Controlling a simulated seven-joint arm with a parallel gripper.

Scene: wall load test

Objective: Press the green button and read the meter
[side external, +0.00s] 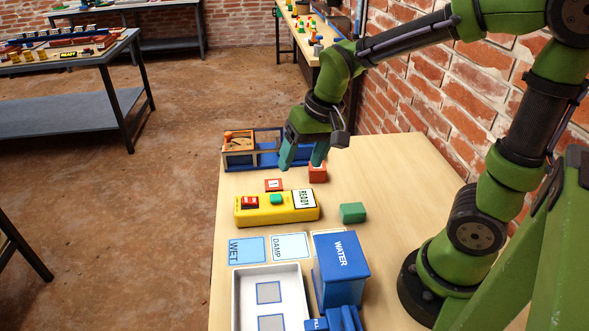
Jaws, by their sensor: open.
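A yellow box (262,215) lies on the wooden table.
A small red-and-white piece (273,185) lies behind the yellow box. A green block (352,213) is to its right. Nearer are "WET" (247,251) and "DAMP" (290,246) cards, a white tray (240,296) and a blue "WATER" box (341,256). A blue-railed tray (265,157) stands behind; a brick wall (440,98) is right.

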